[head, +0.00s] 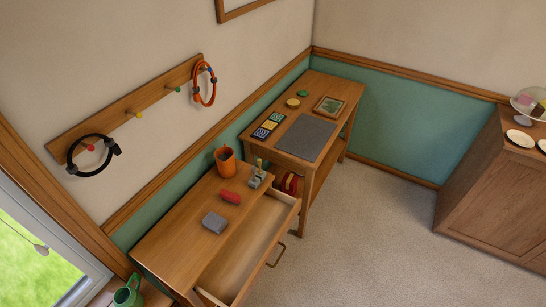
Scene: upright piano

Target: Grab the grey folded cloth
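A small grey block-like item (214,222), which looks like the grey folded cloth, lies on top of the near wooden desk (180,240), towards its front edge above the open drawer. Nothing touches it. Neither of my grippers shows in the head view.
The desk's drawer (250,250) is pulled open and looks empty. A red item (230,197), an orange pot (226,160) and a grey holder (257,177) stand behind the cloth. A second table (345,92) bears a flat grey mat (306,138). Carpet (370,230) is clear on the right.

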